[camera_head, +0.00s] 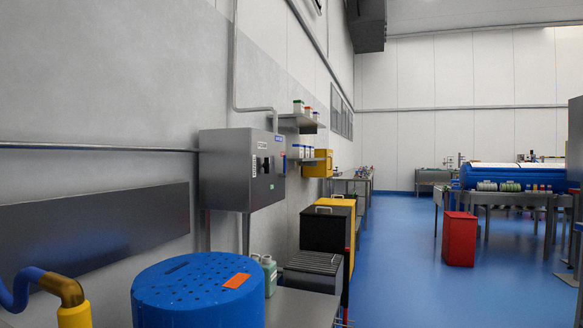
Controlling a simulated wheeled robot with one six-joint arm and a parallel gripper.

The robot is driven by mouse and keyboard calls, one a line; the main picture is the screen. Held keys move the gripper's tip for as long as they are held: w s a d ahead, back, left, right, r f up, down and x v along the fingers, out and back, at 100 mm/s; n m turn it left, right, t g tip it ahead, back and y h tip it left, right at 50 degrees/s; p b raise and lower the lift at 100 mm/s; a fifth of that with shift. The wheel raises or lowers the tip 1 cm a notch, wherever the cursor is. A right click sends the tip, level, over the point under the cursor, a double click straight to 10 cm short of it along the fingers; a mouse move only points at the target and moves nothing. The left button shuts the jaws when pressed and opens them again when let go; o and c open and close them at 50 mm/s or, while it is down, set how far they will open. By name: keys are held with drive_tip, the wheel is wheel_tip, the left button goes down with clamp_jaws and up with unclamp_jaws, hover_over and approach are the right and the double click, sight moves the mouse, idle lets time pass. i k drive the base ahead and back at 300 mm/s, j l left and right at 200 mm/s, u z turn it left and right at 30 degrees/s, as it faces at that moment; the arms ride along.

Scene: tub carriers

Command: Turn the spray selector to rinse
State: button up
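A grey metal control box (240,170) is fixed to the left wall. Its front faces right and is seen at a steep angle. A small dark knob or switch (266,165) sits on that front, with small labels near it. I cannot read the labels or tell whether this is the spray selector or where it points. My gripper is not in view.
A blue perforated drum (160,300) with an orange tag stands close in front. A blue hose with a brass elbow (62,289) is at lower left. Bins (326,229) stand along the wall. A red bin (460,240) is at right. Blue floor (395,270) is open between.

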sight(265, 165)
drive_tip(key=i+l+u, duration=0.1)
drive_tip(key=i+l, duration=0.3)
drive_tip(key=i, duration=0.2)
drive_tip(key=i+l, duration=0.45)
drive_tip(key=i, duration=0.15)
drive_tip(key=j+u, duration=0.05)
